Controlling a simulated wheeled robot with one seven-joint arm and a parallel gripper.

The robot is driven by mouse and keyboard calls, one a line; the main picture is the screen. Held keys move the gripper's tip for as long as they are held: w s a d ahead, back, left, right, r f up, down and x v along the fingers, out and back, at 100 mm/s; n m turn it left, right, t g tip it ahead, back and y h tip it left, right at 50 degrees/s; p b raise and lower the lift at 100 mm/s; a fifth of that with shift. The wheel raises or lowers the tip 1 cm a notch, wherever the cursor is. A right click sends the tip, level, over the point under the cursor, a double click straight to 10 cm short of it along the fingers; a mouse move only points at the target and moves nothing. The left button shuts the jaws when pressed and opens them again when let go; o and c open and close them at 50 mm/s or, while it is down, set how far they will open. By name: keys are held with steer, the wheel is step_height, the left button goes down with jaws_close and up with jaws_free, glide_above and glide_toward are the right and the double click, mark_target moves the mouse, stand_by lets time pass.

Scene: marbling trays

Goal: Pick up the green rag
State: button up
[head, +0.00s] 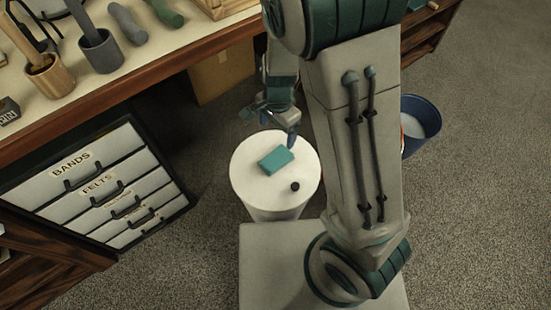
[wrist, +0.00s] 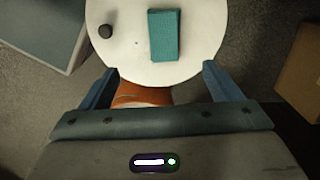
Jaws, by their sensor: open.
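The green rag (head: 276,160) is a folded teal-green block lying flat on top of a round white stand (head: 252,187). In the wrist view the rag (wrist: 164,36) lies beyond my fingertips, between their lines and a little right of centre. My gripper (head: 278,130) is above the back edge of the stand in the head view. In the wrist view my gripper (wrist: 160,72) has its two blue fingers wide apart with nothing between them. The rag is apart from both fingers.
A small dark round knob (head: 295,186) sits on the stand near the rag. A labelled drawer cabinet (head: 100,190) stands at left, under a workbench (head: 120,80) with mallets and pots. A blue bucket (head: 421,124) is on the floor at right. A cardboard box (head: 222,75) is behind.

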step_height(320, 180, down, 3)
steer(key=w, duration=0.1)
steer(key=b, duration=0.5)
glide_above(275, 158)
steer(key=shift+m, duration=0.3)
step_height(275, 158, down, 8)
steer(key=shift+f, duration=0.2)
step_height(275, 158, down, 5)
steer(key=b, duration=0.4)
steer(key=shift+f, duration=0.1)
steer(key=c, duration=0.8)
